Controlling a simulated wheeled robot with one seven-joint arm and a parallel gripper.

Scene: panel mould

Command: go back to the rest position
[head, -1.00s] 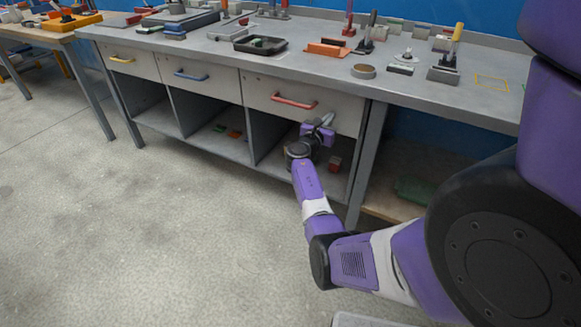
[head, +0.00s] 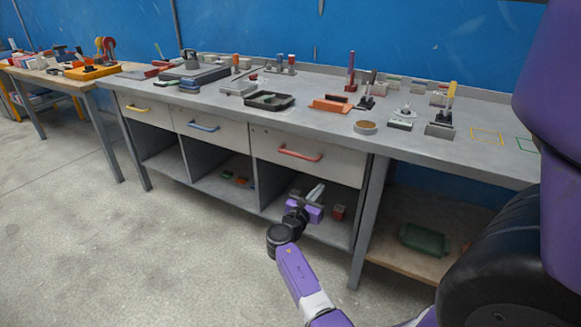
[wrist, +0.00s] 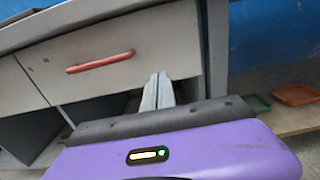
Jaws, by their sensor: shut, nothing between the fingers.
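My gripper (head: 317,190) is shut and empty in the head view. It is in front of the open shelf space below the drawer with the red handle (head: 300,154). In the wrist view my gripper's fingers (wrist: 158,80) are together, pointing at the lower part of the drawer front, with the red handle (wrist: 100,62) to their left. The fingers look apart from the handle. The three drawers look shut.
The grey workbench (head: 225,103) carries many tools and trays. A small red block (head: 338,212) sits on the shelf just right of my gripper. A green bin (head: 423,239) stands on the lower right shelf. The floor (head: 130,250) in front is clear.

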